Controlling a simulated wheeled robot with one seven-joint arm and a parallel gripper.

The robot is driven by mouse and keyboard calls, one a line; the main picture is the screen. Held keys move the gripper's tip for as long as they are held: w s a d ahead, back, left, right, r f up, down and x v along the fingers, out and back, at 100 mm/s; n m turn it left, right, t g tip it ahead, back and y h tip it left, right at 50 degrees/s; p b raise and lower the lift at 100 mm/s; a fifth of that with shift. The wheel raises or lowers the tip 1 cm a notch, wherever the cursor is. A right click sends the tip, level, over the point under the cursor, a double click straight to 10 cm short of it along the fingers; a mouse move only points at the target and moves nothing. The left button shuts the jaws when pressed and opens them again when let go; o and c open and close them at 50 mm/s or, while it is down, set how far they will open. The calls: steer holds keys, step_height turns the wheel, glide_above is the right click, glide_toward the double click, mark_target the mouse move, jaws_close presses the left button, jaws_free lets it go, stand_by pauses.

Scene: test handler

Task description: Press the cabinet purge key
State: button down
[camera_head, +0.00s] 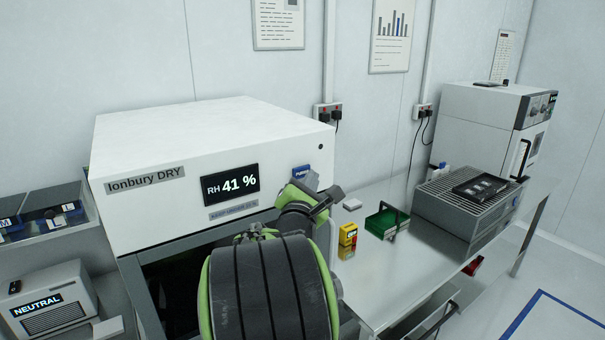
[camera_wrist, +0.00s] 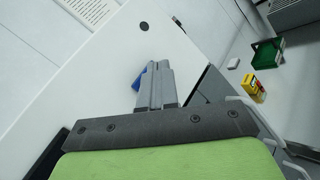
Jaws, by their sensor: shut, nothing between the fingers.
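The dry cabinet (camera_head: 230,130) is white, with an "Ionbury DRY" label and a display (camera_head: 230,185) reading "RH 41 %". The blue purge key (camera_head: 300,171) is on its front panel, right of the display, partly hidden by my gripper. My gripper (camera_head: 311,180) is shut and empty, with its fingertips close to the key. In the wrist view, the shut fingers (camera_wrist: 155,75) point at the white panel, and the blue key (camera_wrist: 139,80) shows just left of them, partly covered. I cannot tell whether the fingertips touch the key or panel.
A yellow box (camera_head: 348,235), a green tray (camera_head: 387,222) and a small white item (camera_head: 352,204) lie on the bench right of the cabinet. A grey ribbed unit (camera_head: 465,205) and a white oven (camera_head: 490,125) stand farther right. The "NEUTRAL" unit (camera_head: 50,300) is at left.

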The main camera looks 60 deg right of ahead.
stand_by(0.5)
steer(key=shift+w+d, duration=0.2)
steer(key=shift+w, duration=0.2)
steer(key=shift+w+d, duration=0.15)
steer(key=shift+w, duration=0.2)
stand_by(0.5)
steer(key=shift+s, duration=0.15)
steer(key=shift+s+a, duration=0.35)
steer(key=shift+s, duration=0.2)
steer(key=shift+s+a+p, duration=0.2)
steer(key=shift+s+a, duration=0.2)
steer(key=shift+s, duration=0.35)
steer(key=shift+s+a+p, duration=0.25)
steer(key=shift+s+a, duration=0.1)
steer(key=shift+s, duration=0.4)
steer(key=shift+s+a+p, duration=0.2)
steer(key=shift+s+a, duration=0.2)
steer(key=shift+s, duration=0.35)
